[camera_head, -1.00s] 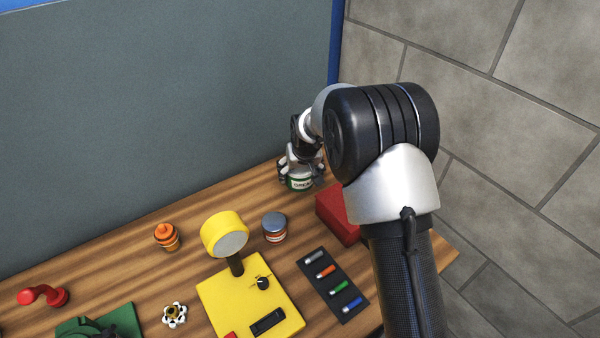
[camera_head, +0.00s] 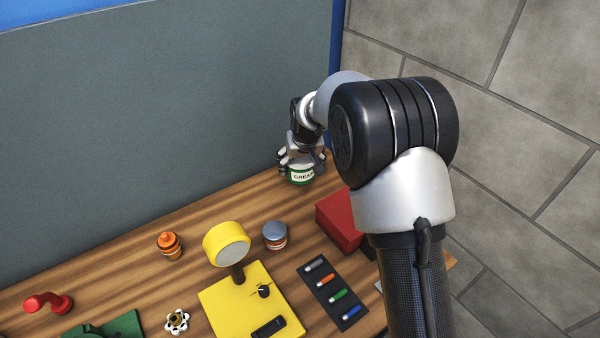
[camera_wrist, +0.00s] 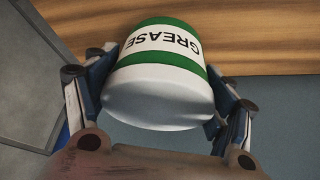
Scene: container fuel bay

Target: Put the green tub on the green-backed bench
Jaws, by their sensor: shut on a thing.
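The green tub (camera_head: 300,175) is a white tub with green bands and a "GREASE" label. My gripper (camera_head: 301,160) is shut on it near the back of a wooden bench (camera_head: 200,216), by the grey back panel. In the wrist view the tub (camera_wrist: 160,75) sits between the two fingers of my gripper (camera_wrist: 157,92), its label reading upside down. The tub seems to be just above the bench top; the head view does not clearly show whether it touches. No green-backed bench shows; the panel behind this bench is grey with a blue frame.
A red box (camera_head: 341,218) stands right of the tub. A silver-lidded jar (camera_head: 275,236), a yellow lamp device (camera_head: 250,302), an orange bottle (camera_head: 169,245) and a tray of coloured pieces (camera_head: 333,295) stand nearer. A grey block wall (camera_head: 510,120) is at the right.

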